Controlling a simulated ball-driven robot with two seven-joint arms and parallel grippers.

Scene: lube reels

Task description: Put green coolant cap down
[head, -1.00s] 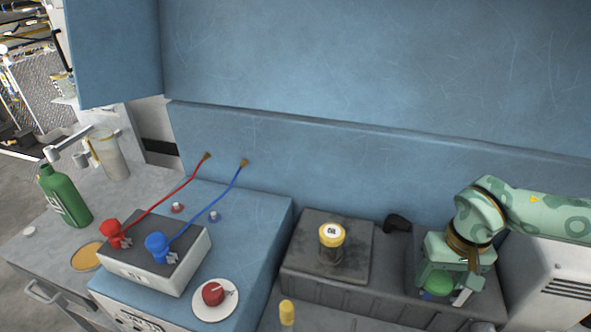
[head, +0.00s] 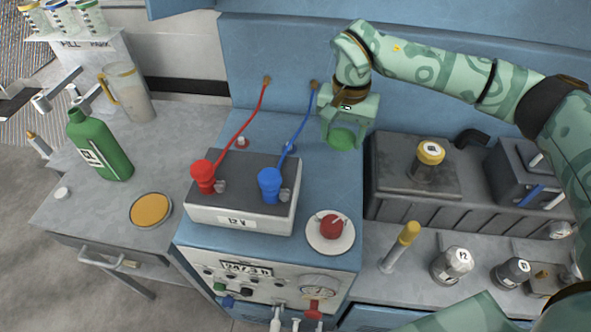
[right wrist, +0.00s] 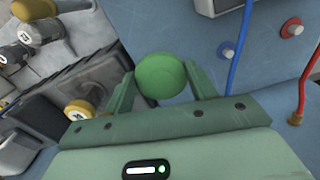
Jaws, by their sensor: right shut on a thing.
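The green coolant cap (head: 342,139) is a round green disc held between the fingers of my right gripper (head: 345,130). In the right wrist view the cap (right wrist: 161,76) sits between both fingers, and my right gripper (right wrist: 162,85) is shut on it. In the head view the cap is over the back right part of the blue bench top (head: 330,178), beside the blue cable. I cannot tell its exact height above the surface. My left gripper is not in view.
A 12 V battery box (head: 243,218) with red and blue clamps stands left of the cap. A white dish (head: 331,232) holds a red cap in front. A dark block with a yellow-capped jar (head: 430,160) is on the right. A green bottle (head: 99,146) stands far left.

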